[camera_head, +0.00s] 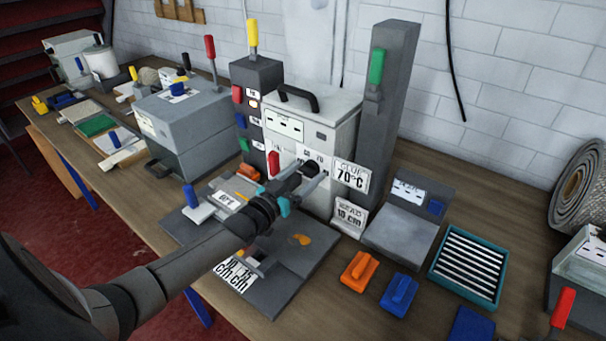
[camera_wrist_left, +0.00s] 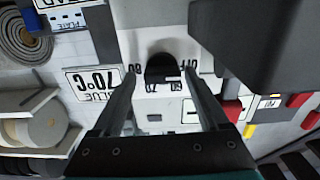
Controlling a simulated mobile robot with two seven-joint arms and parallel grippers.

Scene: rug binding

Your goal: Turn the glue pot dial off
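The glue pot (camera_head: 340,112) is a pale box with a black top handle, standing between grey posts. Its black round dial (camera_head: 311,167) is on the front face. In the left wrist view the dial (camera_wrist_left: 162,68) has OFF at its right and other markings around it, upside down. A white mark shows on the dial's lower right edge. My left gripper (camera_head: 304,177) is at the front face, fingers apart. In the left wrist view the left gripper (camera_wrist_left: 161,75) has its fingertips either side of the dial, with visible gaps. My right gripper is in neither view.
A sign reading GLUE 70°C (camera_head: 351,174) stands right of the dial. A red-handled lever (camera_head: 273,164) is close at its left. A grey plate machine (camera_head: 285,262) lies below my left arm. Orange (camera_head: 359,268) and blue (camera_head: 399,292) blocks lie in front at right.

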